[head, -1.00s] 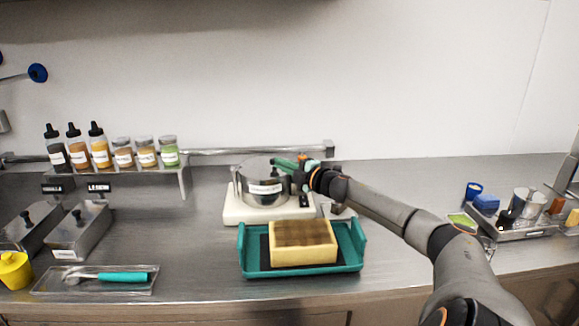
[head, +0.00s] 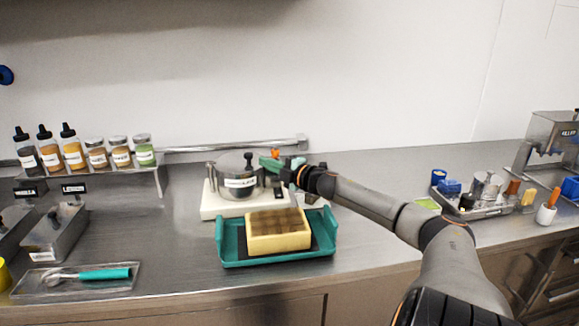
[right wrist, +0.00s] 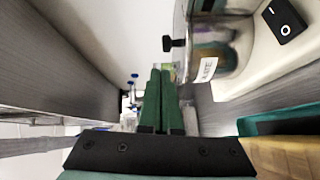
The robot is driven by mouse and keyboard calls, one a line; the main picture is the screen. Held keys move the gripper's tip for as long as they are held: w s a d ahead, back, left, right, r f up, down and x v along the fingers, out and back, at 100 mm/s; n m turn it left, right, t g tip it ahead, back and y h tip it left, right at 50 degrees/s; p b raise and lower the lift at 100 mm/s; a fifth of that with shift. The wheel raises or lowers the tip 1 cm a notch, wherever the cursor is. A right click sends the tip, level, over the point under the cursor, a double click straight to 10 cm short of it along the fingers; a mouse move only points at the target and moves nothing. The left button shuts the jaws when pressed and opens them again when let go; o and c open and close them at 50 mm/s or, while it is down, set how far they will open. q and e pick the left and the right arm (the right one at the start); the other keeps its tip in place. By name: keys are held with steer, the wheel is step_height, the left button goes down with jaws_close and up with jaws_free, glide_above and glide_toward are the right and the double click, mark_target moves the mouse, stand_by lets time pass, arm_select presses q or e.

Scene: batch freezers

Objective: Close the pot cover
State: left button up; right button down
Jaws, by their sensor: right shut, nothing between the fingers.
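The steel pot (head: 238,184) with a white label stands on a cream base (head: 222,207) at the middle of the counter. Its domed steel cover (head: 232,163) lies over the top, with the black knob (head: 249,158) upright. I cannot tell whether the rim is fully seated. My right gripper (head: 268,163) is shut and empty just right of the cover, its green fingers close to it. In the right wrist view, the shut fingers (right wrist: 160,75) are beside the pot (right wrist: 212,45) and its knob (right wrist: 173,43), apart from them. My left gripper is out of view.
A teal tray (head: 229,250) with a yellow block (head: 277,240) sits in front of the pot. Bottles (head: 72,148) and jars stand on a rack (head: 155,170) at left. A tray of small items (head: 468,212) is at right. Counter between is clear.

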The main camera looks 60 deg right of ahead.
steer(key=s+d+p, duration=0.1)
steer(key=s+d, duration=0.1)
steer(key=s, duration=0.4)
steer(key=shift+r+p, duration=0.15)
steer(key=shift+p, duration=0.15)
steer(key=shift+d, duration=0.1)
